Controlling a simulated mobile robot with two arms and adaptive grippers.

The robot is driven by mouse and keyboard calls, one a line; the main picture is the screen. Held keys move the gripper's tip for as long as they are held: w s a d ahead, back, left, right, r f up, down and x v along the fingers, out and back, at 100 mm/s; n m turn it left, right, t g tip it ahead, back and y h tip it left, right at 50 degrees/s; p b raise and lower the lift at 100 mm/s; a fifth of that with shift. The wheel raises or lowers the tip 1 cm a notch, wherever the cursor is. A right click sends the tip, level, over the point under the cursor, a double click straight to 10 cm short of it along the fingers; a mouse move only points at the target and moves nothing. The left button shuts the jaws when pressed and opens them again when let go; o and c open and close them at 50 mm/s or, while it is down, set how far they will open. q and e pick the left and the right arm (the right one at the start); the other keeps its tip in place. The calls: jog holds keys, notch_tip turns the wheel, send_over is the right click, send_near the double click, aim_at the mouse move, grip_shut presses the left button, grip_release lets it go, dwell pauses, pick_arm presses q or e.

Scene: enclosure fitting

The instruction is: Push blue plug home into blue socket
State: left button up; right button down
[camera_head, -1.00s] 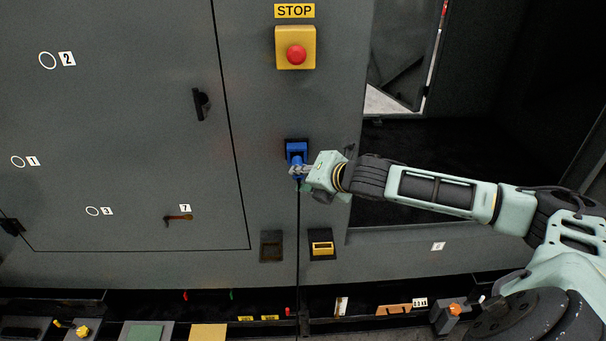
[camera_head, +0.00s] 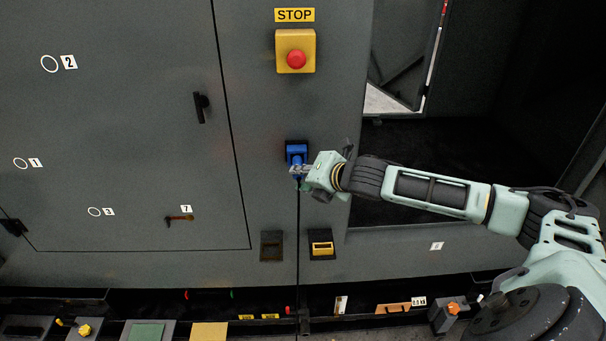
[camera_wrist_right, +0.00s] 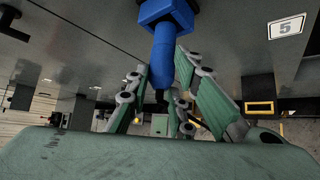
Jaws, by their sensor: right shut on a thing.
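The blue socket (camera_head: 296,148) is mounted on the grey cabinet front below the stop button. It also shows at the top of the right wrist view (camera_wrist_right: 166,10). The blue plug (camera_wrist_right: 162,58) is at the socket's opening, in line with it; I cannot tell how deep it sits. A black cable hangs from the plug. My right gripper (camera_head: 299,172) is shut on the plug, its green-padded fingers on either side of it in the wrist view (camera_wrist_right: 166,85). The fingers hide part of the plug in the head view. My left gripper is not in view.
A yellow box with a red stop button (camera_head: 296,58) is above the socket. A dark outlet (camera_head: 271,246) and a yellow-framed outlet (camera_head: 321,246) are below. A cabinet door with a black handle (camera_head: 201,107) is left; an open dark bay is right.

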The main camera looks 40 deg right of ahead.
jog(key=shift+w+d+r+p, duration=0.1)
jog(key=shift+w+d+p, duration=0.35)
jog(key=shift+w+p, duration=0.3)
jog(key=shift+w+d, duration=0.15)
jog(key=shift+w, duration=0.1)
jog(key=shift+w+d+p, duration=0.15)
jog(key=shift+w+p, duration=0.15)
jog(key=shift+p, duration=0.2)
jog(key=shift+w+d, duration=0.1)
jog(key=shift+w, duration=0.05)
jog(key=c, duration=1.5)
grip_release()
jog(key=shift+o, duration=0.2)
